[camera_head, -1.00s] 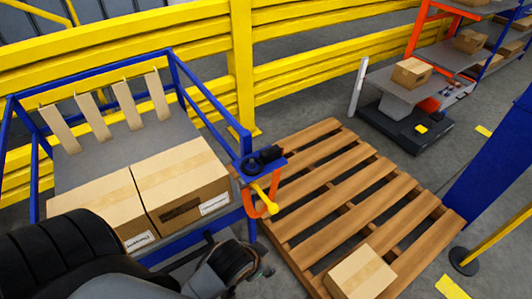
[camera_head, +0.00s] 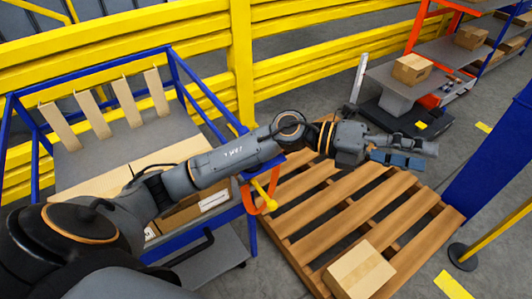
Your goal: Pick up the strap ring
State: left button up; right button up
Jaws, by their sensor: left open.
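An orange loop (camera_head: 271,203), which looks like the strap ring, hangs at the right corner of the blue cart, beside a yellow-ended tool (camera_head: 264,191). My left arm now crosses in front of this corner and hides the small blue shelf's dark items. My left gripper (camera_head: 425,156) is open and empty, reaching right, above the far right part of the pallet. It is well to the right of the orange loop and apart from it. My right gripper is not in view.
The blue cart (camera_head: 184,76) holds cardboard boxes (camera_head: 185,208), partly hidden by my arm, and hanging tan straps (camera_head: 120,98). A wooden pallet (camera_head: 318,238) carries one box (camera_head: 359,272). A yellow barrier (camera_head: 310,62) runs behind; a blue post (camera_head: 495,160) stands right.

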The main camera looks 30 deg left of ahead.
pick_arm(q)
jog(key=w+a+f+m+g+y, duration=0.2)
jog(key=a+f+m+g+y, duration=0.15)
jog(key=a+f+y, duration=0.65)
jog(key=w+a+r+n+y, duration=0.15)
jog(key=a+y, duration=0.25)
jog(key=a, duration=0.7)
jog(key=s+a+r+y, duration=0.15)
jog(key=a+y, duration=0.25)
jog(key=a, duration=0.7)
jog(key=shift+g+y, duration=0.25)
jog(key=shift+y, duration=0.05)
jog(key=f, duration=0.2)
jog(key=f+p, duration=0.1)
jog(key=f, duration=0.1)
jog(key=w+f, duration=0.1)
jog(key=f, duration=0.1)
jog(key=shift+a+f+p, duration=0.3)
jog(key=shift+f, duration=0.3)
jog(key=shift+d+f+p, duration=0.15)
jog(key=shift+f+p, duration=0.3)
jog(key=shift+f, duration=0.1)
notch_tip(320, 180, down, 4)
jog(key=shift+w+r+p, duration=0.15)
jog(key=shift+p, duration=0.6)
jog(key=shift+f, duration=0.35)
grip_shut()
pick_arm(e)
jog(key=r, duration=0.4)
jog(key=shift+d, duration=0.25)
